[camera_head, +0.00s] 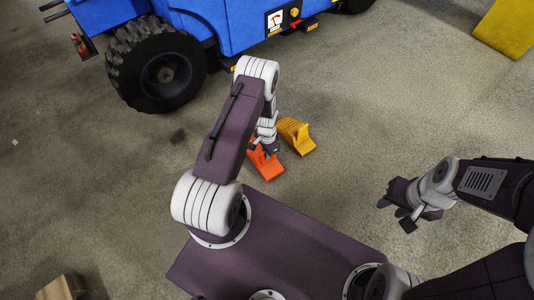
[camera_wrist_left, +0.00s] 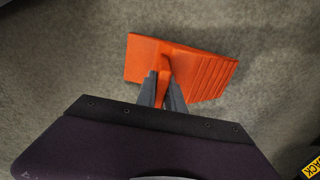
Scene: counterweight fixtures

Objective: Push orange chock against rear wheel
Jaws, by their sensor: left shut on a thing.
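The orange chock (camera_head: 267,167) is on the floor just in front of my base, partly hidden by my left arm in the head view. In the left wrist view the orange chock (camera_wrist_left: 200,75) shows its ribbed sloping face to the right. My left gripper (camera_wrist_left: 163,88) is shut on a raised part at its middle; this gripper (camera_head: 271,150) is partly hidden in the head view. The black rear wheel (camera_head: 157,66) of the blue vehicle is at upper left, well apart from the chock. My right gripper (camera_head: 395,214) is open and empty over bare floor.
A yellow chock (camera_head: 297,136) lies close beside the orange one. The blue vehicle (camera_head: 235,22) fills the top. A yellow block (camera_head: 508,28) is at upper right, a wooden box (camera_head: 58,289) at lower left. Floor between chock and wheel looks clear where visible.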

